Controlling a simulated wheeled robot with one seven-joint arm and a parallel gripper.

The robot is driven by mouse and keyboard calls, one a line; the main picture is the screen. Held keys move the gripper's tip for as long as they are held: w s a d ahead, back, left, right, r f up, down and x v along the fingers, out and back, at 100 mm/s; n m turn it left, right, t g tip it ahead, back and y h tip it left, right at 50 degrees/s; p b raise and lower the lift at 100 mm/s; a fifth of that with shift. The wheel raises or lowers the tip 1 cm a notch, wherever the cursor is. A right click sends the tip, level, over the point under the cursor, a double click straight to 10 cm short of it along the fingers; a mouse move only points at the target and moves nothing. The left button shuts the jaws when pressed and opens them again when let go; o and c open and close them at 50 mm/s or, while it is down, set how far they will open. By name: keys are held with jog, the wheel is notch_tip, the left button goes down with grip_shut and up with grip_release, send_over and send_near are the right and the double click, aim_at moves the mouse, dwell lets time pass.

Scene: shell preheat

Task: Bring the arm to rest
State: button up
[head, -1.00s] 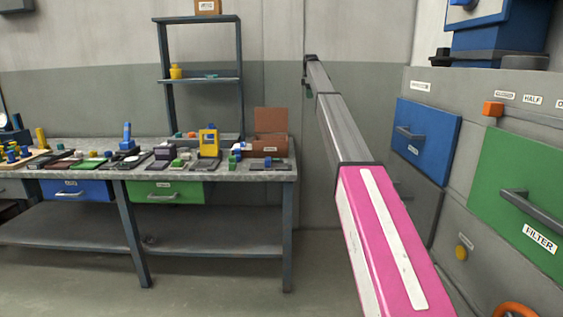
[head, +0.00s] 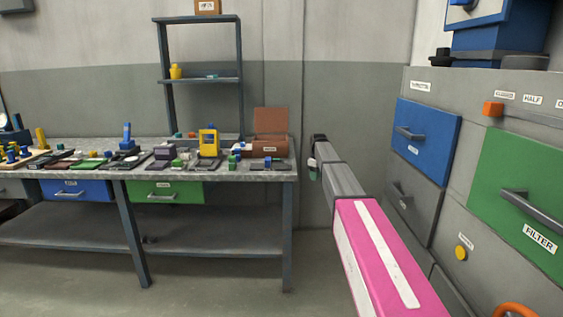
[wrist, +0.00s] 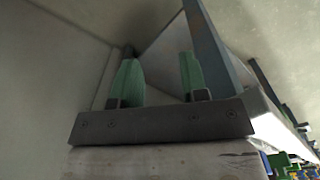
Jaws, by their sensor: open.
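My arm, pink with grey links, reaches forward from the lower right of the head view. My gripper (head: 315,168) is at its far end, small in that view, in front of the wall between the workbench and the grey machine. In the wrist view the two green fingers of my gripper (wrist: 160,75) stand apart with nothing between them. The gripper touches nothing that I can see.
The workbench (head: 225,176) with several small items stands at the left, under a shelf rack (head: 165,80). The grey machine with a blue door (head: 425,138) and a green filter door (head: 520,195) stands close at the right.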

jog(key=s+f+m, duration=0.3)
jog(key=s+f, duration=0.4)
jog(key=s, duration=0.8)
jog(key=s+d+f+m, duration=0.1)
jog(key=s+f+m, duration=0.2)
jog(key=s, duration=1.2)
jog(key=s+f+m, duration=0.3)
jog(key=s+f, duration=0.7)
jog(key=s, duration=0.6)
jog(key=shift+d+f+m, duration=0.25)
jog(key=shift+f+m, duration=0.05)
jog(key=shift+m, duration=0.1)
